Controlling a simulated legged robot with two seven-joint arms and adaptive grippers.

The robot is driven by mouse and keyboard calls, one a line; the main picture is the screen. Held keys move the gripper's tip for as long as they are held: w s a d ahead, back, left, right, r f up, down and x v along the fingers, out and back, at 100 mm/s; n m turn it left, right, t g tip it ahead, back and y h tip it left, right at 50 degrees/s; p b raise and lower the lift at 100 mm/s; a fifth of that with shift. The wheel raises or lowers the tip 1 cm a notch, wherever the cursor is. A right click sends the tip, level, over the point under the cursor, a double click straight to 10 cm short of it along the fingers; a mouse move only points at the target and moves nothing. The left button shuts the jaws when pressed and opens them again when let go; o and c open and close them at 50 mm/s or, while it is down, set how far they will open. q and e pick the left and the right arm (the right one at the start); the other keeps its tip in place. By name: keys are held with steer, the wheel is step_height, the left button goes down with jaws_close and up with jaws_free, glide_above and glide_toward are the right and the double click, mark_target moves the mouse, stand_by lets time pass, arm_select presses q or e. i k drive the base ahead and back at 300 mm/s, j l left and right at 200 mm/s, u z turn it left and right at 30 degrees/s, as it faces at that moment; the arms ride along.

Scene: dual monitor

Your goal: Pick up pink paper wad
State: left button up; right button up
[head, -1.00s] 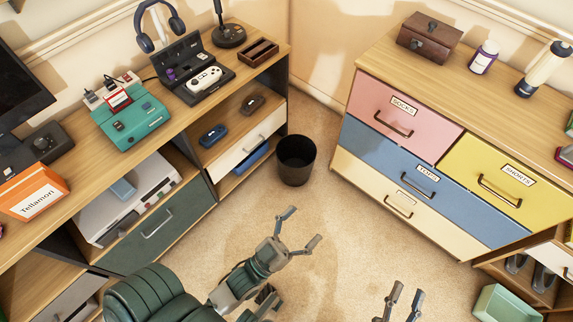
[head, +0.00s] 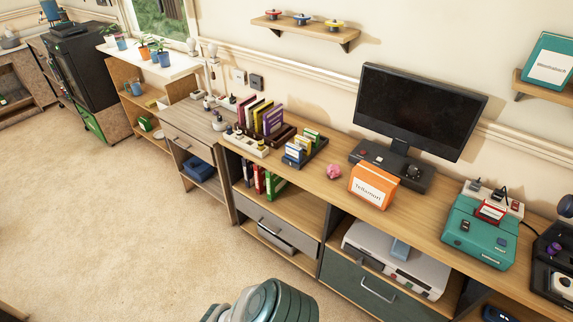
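The pink paper wad (head: 334,171) lies on the wooden desk top (head: 428,222). It sits just left of an orange box (head: 373,186) labelled "Tellamori" and in front of the left end of the monitor stand. It is small, crumpled and unobstructed. Part of my arm shows at the bottom middle of the head view, well below and in front of the desk. Neither of my grippers is in view.
A black monitor (head: 417,110) stands behind the wad. A dark tray of small cartridges (head: 305,147) is to its left, and a teal device (head: 480,228) is to the right. Open carpet (head: 130,225) fills the lower left.

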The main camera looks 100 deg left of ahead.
mark_target(332, 171)
steer(key=u, duration=2.7)
